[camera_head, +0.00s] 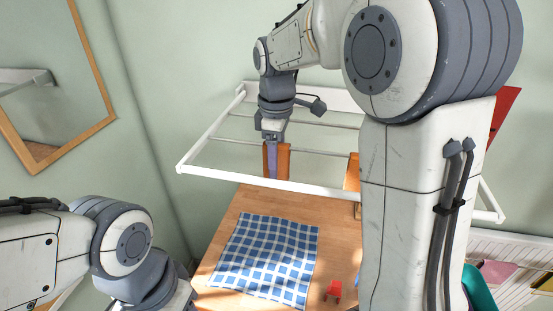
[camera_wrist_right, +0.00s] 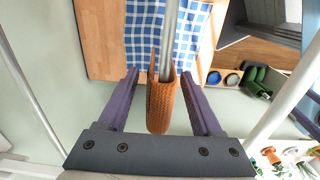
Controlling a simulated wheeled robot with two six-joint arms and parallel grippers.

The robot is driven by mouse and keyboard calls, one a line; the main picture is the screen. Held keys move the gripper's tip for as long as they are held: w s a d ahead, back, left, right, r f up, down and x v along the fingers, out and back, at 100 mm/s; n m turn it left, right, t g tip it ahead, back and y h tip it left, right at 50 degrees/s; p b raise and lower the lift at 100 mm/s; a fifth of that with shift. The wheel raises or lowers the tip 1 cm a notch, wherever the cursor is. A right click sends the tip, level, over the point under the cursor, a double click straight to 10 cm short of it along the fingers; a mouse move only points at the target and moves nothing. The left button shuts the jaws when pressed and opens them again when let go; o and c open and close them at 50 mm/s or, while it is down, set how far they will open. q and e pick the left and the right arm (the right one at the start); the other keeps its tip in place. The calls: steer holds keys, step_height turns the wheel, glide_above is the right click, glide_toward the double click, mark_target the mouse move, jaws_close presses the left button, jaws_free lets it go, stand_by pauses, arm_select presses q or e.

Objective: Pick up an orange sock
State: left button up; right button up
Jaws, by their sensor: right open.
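An orange knitted sock (camera_head: 285,162) hangs folded over a thin rail of the white drying rack (camera_head: 205,175). The right wrist view shows the sock (camera_wrist_right: 161,108) draped on the rail, between the two purple fingers. My right gripper (camera_head: 271,158) is above the rack, pointing down at the sock. In the right wrist view my gripper (camera_wrist_right: 159,76) is open, one finger on each side of the sock, with gaps on both sides. My left arm is at the lower left of the head view, its gripper out of frame.
A wooden table (camera_head: 228,232) with a blue checked cloth (camera_head: 265,258) stands below the rack. A small red object (camera_head: 333,291) lies by the cloth. An orange-brown item (camera_head: 352,173) is partly hidden by my right arm. A wood-framed mirror (camera_head: 50,85) hangs at left.

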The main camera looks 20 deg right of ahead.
jaws_close()
steer(key=shift+r, duration=0.1)
